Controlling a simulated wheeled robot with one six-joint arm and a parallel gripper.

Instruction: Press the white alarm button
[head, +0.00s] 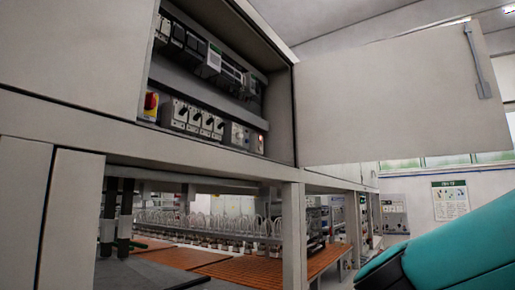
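No white alarm button can be made out for certain at this size. An open cabinet bay (284,110) at upper centre holds control gear. Its lower row has a red and yellow switch (150,103), a row of pale modules with dark knobs (198,120), and a pale unit with small round parts (240,136) at the right, too small to identify. My gripper is not in view. A teal part of my arm shows at the lower right, apart from the cabinet in the picture.
The cabinet door (390,100) stands swung open to the right with a grey handle (478,60). Below are grey posts (294,235), orange-brown slatted surfaces (215,268) and a row of small fittings (215,228). A poster (450,200) hangs on the back wall.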

